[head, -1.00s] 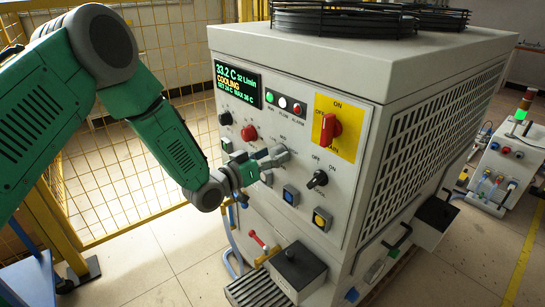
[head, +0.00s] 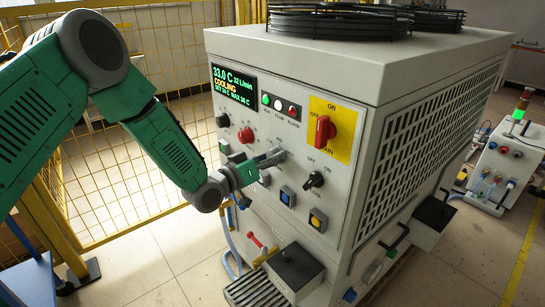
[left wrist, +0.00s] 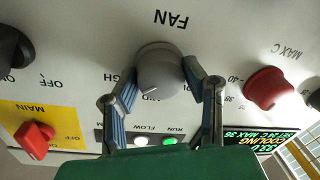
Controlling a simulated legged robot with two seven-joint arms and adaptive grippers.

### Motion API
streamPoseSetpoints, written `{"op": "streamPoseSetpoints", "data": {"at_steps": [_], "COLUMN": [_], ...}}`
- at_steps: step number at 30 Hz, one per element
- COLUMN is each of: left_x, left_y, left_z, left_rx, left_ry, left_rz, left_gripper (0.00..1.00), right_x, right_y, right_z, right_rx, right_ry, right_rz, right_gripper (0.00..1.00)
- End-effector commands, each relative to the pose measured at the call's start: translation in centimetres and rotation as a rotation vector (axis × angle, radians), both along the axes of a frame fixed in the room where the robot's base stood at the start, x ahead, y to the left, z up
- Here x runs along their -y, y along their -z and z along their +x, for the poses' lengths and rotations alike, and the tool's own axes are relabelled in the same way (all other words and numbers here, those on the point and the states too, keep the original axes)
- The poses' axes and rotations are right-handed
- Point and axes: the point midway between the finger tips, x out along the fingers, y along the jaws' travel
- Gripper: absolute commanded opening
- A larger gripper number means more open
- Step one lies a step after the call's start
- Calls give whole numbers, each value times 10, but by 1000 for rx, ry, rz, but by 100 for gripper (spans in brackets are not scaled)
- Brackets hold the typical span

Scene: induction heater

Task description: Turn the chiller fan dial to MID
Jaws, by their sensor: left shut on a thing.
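A pale mark shows on the knob's lower edge, beside the partly hidden MID lettering; HIGH is partly covered on the left. My left gripper (head: 272,158) is at this dial in the head view. In the left wrist view its two fingers (left wrist: 161,82) are on either side of the knob, shut on it. My right gripper is in neither view.
A red knob (left wrist: 269,88) is close beside the fan dial. A black selector (head: 314,181), blue button (head: 287,196) and yellow button (head: 318,220) are nearby. The red main switch (head: 325,129) is higher. A yellow mesh fence (head: 120,170) stands behind my left arm.

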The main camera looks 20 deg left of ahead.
Motion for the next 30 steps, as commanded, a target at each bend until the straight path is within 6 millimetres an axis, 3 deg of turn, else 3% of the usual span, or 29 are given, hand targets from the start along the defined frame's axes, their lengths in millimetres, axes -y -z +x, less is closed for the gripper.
{"op": "streamPoseSetpoints", "data": {"at_steps": [18, 30], "left_x": [-5, -5], "left_y": [1, 2], "left_z": [2, 3], "left_rx": [-280, -400], "left_ry": [-8, -8], "left_rz": [-490, -698], "left_gripper": [10, 10], "right_x": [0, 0], "right_y": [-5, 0], "right_z": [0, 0], "right_rx": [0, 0], "right_ry": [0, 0], "right_rz": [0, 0], "right_gripper": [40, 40]}}
